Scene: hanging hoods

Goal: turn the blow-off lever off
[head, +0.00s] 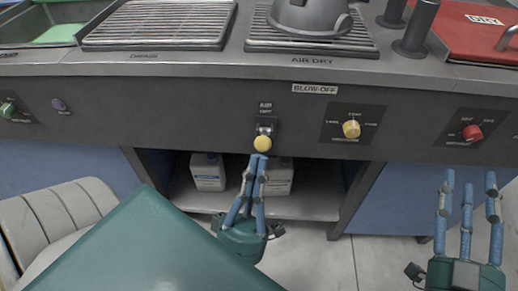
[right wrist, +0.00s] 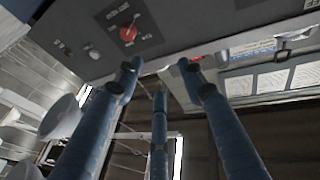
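The blow-off lever is a small lever with a yellow ball knob (head: 262,143) on the grey front panel, under the "BLOW-OFF" label (head: 315,89) and a small "AIR OFF" plate (head: 265,107). The knob hangs below its dark mount. My left gripper (head: 258,160) points up from below, its fingers drawn together and empty. Its fingertips are just under the knob; whether they touch it I cannot tell. My right gripper (head: 467,185) is at the lower right, fingers spread and empty. In the right wrist view its fingers (right wrist: 164,85) are also apart.
A yellow rotary knob (head: 351,129) and a red knob (head: 472,132) sit to the right on the panel. The red knob also shows in the right wrist view (right wrist: 128,33). White jugs (head: 208,172) stand on the shelf below. A grey helmet-like object (head: 310,15) rests on the right rack.

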